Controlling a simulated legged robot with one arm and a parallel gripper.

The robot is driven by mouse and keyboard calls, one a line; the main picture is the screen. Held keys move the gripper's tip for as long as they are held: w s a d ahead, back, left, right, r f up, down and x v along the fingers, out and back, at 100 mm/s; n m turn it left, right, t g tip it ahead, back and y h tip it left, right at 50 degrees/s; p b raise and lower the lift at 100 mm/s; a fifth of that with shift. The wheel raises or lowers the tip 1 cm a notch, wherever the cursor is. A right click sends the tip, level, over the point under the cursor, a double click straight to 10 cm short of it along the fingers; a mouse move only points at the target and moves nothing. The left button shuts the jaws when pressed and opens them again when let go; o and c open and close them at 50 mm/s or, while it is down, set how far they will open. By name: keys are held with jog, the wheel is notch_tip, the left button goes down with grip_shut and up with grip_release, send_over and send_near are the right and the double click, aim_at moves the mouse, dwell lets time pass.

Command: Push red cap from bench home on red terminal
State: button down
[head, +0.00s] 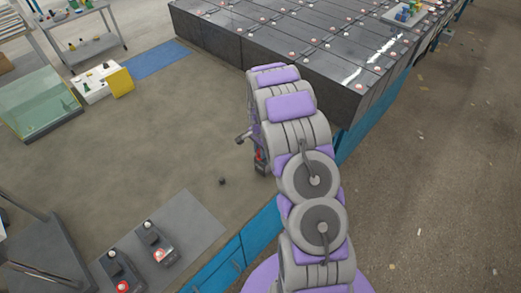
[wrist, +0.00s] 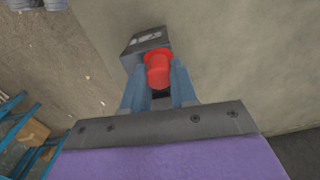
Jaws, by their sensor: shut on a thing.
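My gripper (wrist: 159,88) is shut on a red cap (wrist: 158,70), held between its two blue-grey fingers. The cap has a wider rim at its far end. A dark grey block (wrist: 147,40) with a pale marked face is just beyond the cap in the wrist view; I cannot tell whether they touch. In the head view the red cap (head: 258,155) shows small beside my arm, low over the beige surface, and the gripper is mostly hidden. I cannot make out a red terminal for certain.
A dark battery bank (head: 270,50) with several pale and reddish round tops stands at the back. A small black piece (head: 222,181) lies left of my arm. Two dark devices with red parts sit on a grey mat (head: 195,215). A glass tank (head: 40,100) stands far left.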

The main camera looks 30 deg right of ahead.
jog(key=shift+f, duration=0.4)
dwell(0.4)
jog(key=c, duration=0.8)
grip_release()
jog(key=shift+o, duration=0.2)
jog(key=o, duration=0.4)
jog(key=shift+o, duration=0.2)
jog(key=shift+r, duration=0.15)
jog(key=shift+r+p, duration=1)
jog(key=shift+r, duration=2.4)
